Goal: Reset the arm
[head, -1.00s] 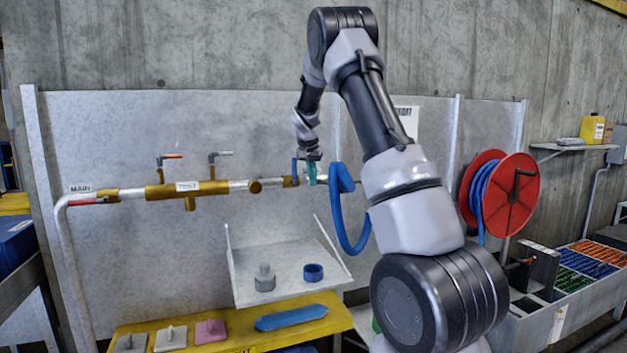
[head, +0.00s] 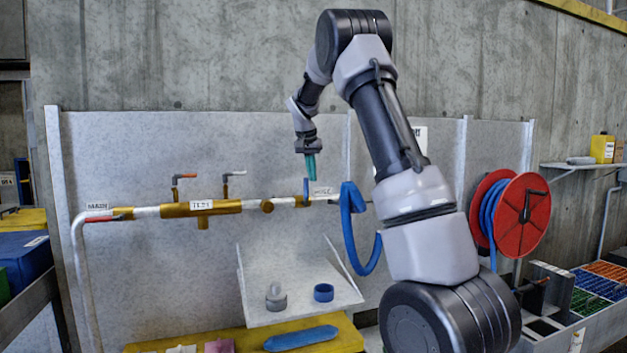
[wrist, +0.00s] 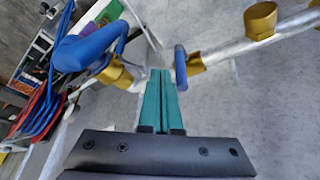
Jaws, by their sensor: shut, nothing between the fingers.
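My gripper (head: 311,167) has green fingers and is shut and empty. In the head view it hangs from my raised arm, fingers pointing down, in front of the grey back panel and close to the blue valve handle (head: 306,187). In the wrist view the gripper's fingers (wrist: 160,95) lie side by side with nothing between them. The blue handle (wrist: 180,68) shows just right of the fingertips there. I cannot tell whether they touch.
A brass and white pipe (head: 202,208) runs across the panel, with a blue hose (head: 352,225) at its right end. Below is a tray (head: 262,313) holding a grey fitting (head: 276,297) and a blue ring (head: 323,292). A red hose reel (head: 522,214) stands right.

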